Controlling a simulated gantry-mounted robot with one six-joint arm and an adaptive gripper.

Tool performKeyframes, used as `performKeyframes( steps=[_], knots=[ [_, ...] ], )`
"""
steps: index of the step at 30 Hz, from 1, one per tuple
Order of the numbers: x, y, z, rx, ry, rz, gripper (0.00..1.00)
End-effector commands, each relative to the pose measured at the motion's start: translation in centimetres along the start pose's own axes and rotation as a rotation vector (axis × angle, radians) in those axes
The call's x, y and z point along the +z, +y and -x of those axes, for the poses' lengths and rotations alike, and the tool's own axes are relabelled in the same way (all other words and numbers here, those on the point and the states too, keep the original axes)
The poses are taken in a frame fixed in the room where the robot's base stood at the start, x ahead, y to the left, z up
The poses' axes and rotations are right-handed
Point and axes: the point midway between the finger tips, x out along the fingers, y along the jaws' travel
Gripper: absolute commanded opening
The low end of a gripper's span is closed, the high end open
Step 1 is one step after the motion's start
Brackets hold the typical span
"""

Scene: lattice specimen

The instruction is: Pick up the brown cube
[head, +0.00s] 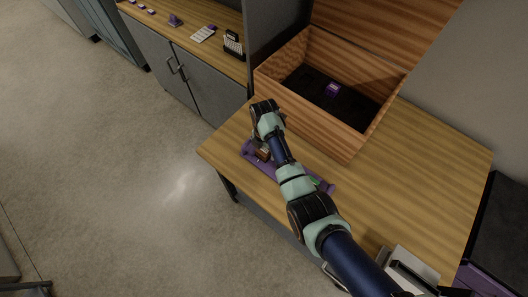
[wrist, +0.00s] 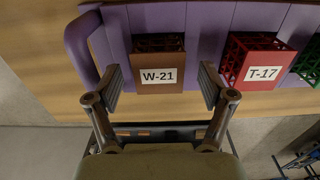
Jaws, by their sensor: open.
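The brown cube (wrist: 160,77), a lattice block with a white label reading W-21, sits in the end slot of a purple tray (wrist: 115,30) in the wrist view. In the head view the brown cube (head: 263,154) shows small beside my arm, partly hidden. My gripper (wrist: 161,88) is open, with one finger on each side of the brown cube and visible gaps between the fingers and its sides. Whether the fingertips reach its depth I cannot tell. In the head view my arm covers much of the purple tray (head: 249,147).
A red cube (wrist: 258,62) labelled T-17 sits right of the brown one, with a green cube (wrist: 309,62) at the edge. A wooden box (head: 310,118) holding a purple block (head: 332,90) stands behind the tray.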

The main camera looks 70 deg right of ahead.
Motion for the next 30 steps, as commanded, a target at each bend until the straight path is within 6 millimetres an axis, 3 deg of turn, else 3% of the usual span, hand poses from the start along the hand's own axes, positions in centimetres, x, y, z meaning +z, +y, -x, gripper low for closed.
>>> performKeyframes(
  steps=[3, 9, 21, 30],
  knots=[
    [0.01, 0.01, -1.19, 0.0, 0.0, 0.0, 0.81],
    [0.02, 0.03, -1.22, 0.002, -0.001, 0.0, 0.81],
    [0.01, 0.02, -1.2, 0.001, -0.001, 0.0, 0.17],
    [0.03, 0.05, -0.78, 0.002, -0.001, 0.0, 0.17]
  ],
)
